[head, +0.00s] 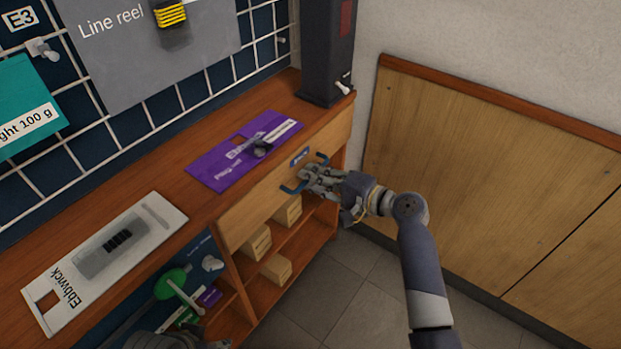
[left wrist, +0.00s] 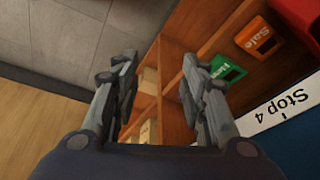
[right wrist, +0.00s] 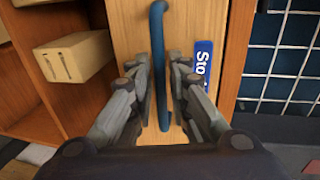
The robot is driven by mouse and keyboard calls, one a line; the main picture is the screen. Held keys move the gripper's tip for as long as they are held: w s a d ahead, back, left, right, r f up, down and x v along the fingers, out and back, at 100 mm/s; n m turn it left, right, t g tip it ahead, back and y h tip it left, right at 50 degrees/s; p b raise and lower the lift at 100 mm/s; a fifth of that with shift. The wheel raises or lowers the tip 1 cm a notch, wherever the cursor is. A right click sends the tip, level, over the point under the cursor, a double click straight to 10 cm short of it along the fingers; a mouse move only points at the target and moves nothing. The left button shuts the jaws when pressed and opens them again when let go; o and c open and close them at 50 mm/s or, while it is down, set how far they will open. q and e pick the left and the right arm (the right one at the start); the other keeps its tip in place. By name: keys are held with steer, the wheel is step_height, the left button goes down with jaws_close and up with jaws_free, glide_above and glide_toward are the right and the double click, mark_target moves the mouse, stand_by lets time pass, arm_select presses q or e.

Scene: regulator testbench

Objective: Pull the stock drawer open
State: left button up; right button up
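The stock drawer (head: 258,204) has a pale wooden front under the bench top and looks closed. Its blue bar handle (head: 322,158) runs between my right gripper's fingers in the right wrist view (right wrist: 158,30). My right gripper (head: 316,178) is at the handle's middle, its fingers drawn in close on both sides; any slight gap is hard to judge. A blue label (right wrist: 202,68) sits beside the handle. My left gripper (left wrist: 158,75) is open and empty, in front of the lower shelves; in the head view only part of it shows at the bottom edge.
Cardboard boxes (head: 288,211) stand on the shelves below the drawer. A purple board (head: 215,170) and a white board (head: 150,215) lie on the bench top. A dark column (head: 325,60) stands at its far end. Wooden wall panels (head: 470,150) are to the right; the floor in front is clear.

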steer(key=shift+w+a+f, duration=0.1)
steer(key=shift+w+a, duration=0.2)
steer(key=shift+a, duration=0.2)
arm_select(q)
steer(key=shift+s+r, duration=0.1)
steer(key=shift+r, duration=0.25)
arm_select(e)
jaws_close()
steer(key=shift+d, duration=0.1)
